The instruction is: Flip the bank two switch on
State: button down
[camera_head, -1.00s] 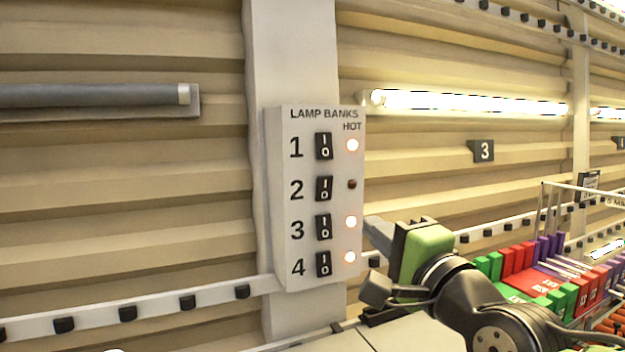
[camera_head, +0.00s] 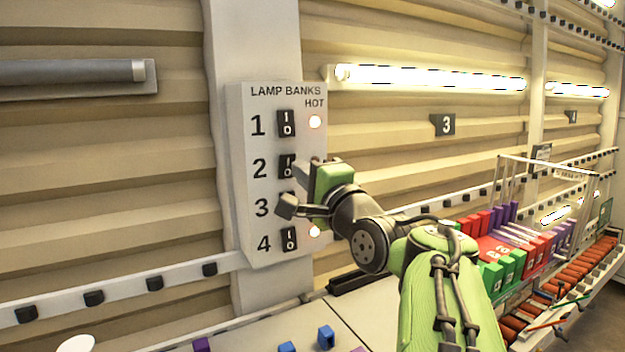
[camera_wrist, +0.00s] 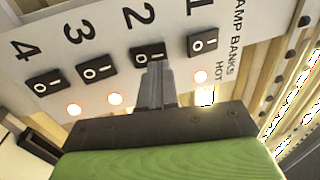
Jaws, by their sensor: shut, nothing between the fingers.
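The white lamp banks panel (camera_head: 262,100) hangs on a post, with black rocker switches numbered 1 to 4 in a column. The bank two switch (camera_head: 285,166) is second from the top, partly covered by my gripper (camera_head: 301,169). My gripper is shut and empty, with its fingertips at or just in front of the right side of that switch. In the wrist view, the closed fingertips (camera_wrist: 154,66) overlap the lower edge of the bank two switch (camera_wrist: 146,52); I cannot tell whether they touch. The bank two indicator is hidden behind my gripper.
The bank one switch (camera_head: 286,123) and bank four switch (camera_head: 289,239) lie above and below, with lit indicators. The bank three switch (camera_head: 286,199) is partly covered. The left tube lamp (camera_head: 70,72) is dark; the right tube (camera_head: 430,77) is lit.

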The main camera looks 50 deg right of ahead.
aim_at(288, 157)
jog(key=x, duration=0.3)
jog(key=shift+w+p, duration=0.2)
jog(key=shift+p, duration=0.1)
jog(key=shift+r, duration=0.1)
jog(key=shift+w+d+r+p, duration=0.1)
jog(key=shift+w+r+p, duration=0.1)
jog(key=shift+r+p, duration=0.1)
jog(key=shift+s+f, duration=0.1)
jog(key=shift+f, duration=0.05)
